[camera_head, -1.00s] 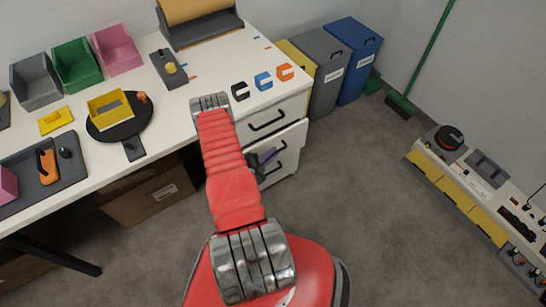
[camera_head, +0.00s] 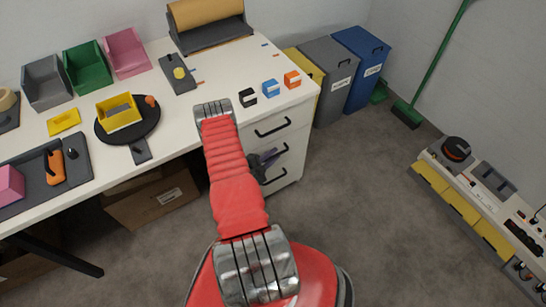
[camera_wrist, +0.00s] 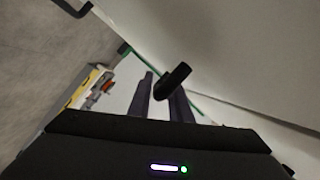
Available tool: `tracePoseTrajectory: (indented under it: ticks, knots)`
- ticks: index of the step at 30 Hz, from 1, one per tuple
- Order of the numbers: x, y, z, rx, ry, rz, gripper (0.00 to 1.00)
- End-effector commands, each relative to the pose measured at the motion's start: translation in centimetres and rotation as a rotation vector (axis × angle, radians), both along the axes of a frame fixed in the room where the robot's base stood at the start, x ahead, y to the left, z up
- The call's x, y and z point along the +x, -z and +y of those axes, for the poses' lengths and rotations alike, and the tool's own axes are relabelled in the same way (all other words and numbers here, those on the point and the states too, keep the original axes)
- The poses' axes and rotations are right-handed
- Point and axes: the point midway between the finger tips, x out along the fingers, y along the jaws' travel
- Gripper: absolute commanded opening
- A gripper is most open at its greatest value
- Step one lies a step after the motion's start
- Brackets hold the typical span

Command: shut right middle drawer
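The white drawer unit stands under the right end of the desk. Its right middle drawer (camera_head: 293,143) has a dark bar handle and looks flush, or nearly flush, with the drawers above and below in the head view. My gripper (camera_head: 268,158) is at the middle drawer's front, by its handle, partly hidden behind my red arm. In the wrist view my gripper (camera_wrist: 163,90) has its two fingers apart. A black handle (camera_wrist: 173,81) shows between them and overlaps the right finger. I cannot tell whether they touch.
The top drawer (camera_head: 285,120) is shut. Grey (camera_head: 328,75) and blue (camera_head: 360,65) bins stand right of the drawers. A green broom (camera_head: 408,113) leans at the wall. A low bench (camera_head: 475,185) stands at the right. The floor between is clear.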

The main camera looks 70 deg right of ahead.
Motion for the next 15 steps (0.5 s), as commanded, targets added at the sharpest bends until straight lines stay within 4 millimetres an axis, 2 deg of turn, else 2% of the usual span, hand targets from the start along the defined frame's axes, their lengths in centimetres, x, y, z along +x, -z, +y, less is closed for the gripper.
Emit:
tracePoseTrajectory:
  ticks: [5,15]
  knots:
    - [0.6,-0.3,1.2,0.0,-0.002,0.002,0.18]
    - [2.6,-1.3,5.7,0.002,-0.004,0.001,0.18]
